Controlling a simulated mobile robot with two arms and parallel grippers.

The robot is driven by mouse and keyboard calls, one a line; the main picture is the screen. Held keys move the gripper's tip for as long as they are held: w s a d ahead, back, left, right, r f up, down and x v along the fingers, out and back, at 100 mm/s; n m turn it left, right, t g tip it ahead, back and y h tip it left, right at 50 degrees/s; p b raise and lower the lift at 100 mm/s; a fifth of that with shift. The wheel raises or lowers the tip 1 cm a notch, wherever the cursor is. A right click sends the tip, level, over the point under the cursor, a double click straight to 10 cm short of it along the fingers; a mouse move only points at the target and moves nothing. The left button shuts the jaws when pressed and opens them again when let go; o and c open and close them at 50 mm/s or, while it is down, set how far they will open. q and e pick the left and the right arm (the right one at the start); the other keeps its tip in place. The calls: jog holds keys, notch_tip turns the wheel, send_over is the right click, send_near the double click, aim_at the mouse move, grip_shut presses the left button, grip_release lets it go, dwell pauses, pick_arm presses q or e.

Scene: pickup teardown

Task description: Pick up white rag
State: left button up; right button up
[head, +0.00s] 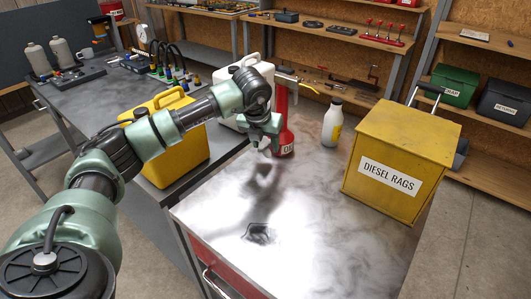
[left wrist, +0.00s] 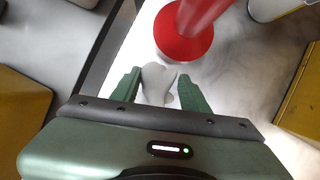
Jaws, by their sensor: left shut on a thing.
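The white rag (left wrist: 157,83) shows between the two green fingers of my left gripper (left wrist: 159,88) in the left wrist view. It is a small, soft, crumpled white lump. In the head view my left gripper (head: 264,148) points down above the grey metal bench top, with its shadow on the surface below. The gripper is shut on the rag, which is mostly hidden by the fingers there. My right gripper is in neither view.
A red oil can (head: 284,140) stands close beside my gripper. A white bottle (head: 332,123) and the yellow diesel rags box (head: 398,158) stand to the right. A yellow jerrycan (head: 168,150) and a white canister (head: 232,84) are behind and left.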

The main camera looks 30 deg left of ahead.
aim_at(266, 141)
pick_arm(q)
notch_tip(266, 141, up, 16)
jog(key=b, duration=0.1)
dwell(0.4)
